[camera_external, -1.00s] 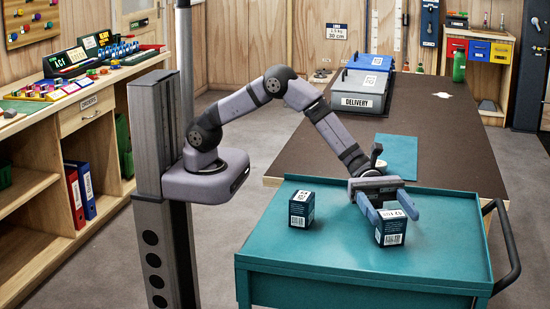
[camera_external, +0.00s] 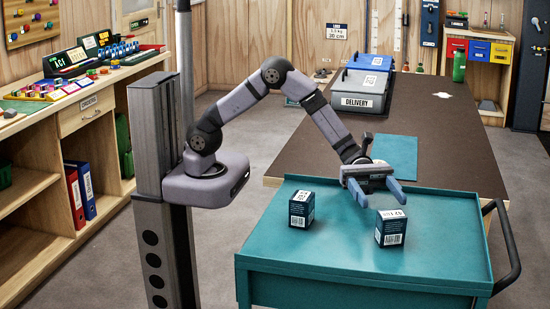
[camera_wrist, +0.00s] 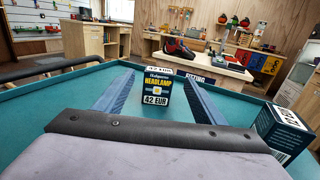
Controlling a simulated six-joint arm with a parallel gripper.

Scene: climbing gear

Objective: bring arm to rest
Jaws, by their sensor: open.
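My gripper (camera_external: 382,198) is open and empty above the teal cart top (camera_external: 350,265). Its two blue fingers point toward a dark headlamp box (camera_external: 391,229), which stands upright on the cart just beyond the fingertips. In the wrist view the headlamp box (camera_wrist: 157,88) shows between the two fingers (camera_wrist: 160,98), with its "42 EUR" label facing me. A second dark box (camera_external: 301,209) stands on the cart to the left in the external view. It also shows at the right edge of the wrist view (camera_wrist: 283,132).
A dark table (camera_external: 440,135) adjoins the cart at the back. It bears a grey delivery crate (camera_external: 358,92), a blue mat (camera_external: 396,155) and a green bottle (camera_external: 459,67). The cart has a raised rim and a black handle (camera_external: 507,245) at the right. The cart's front is clear.

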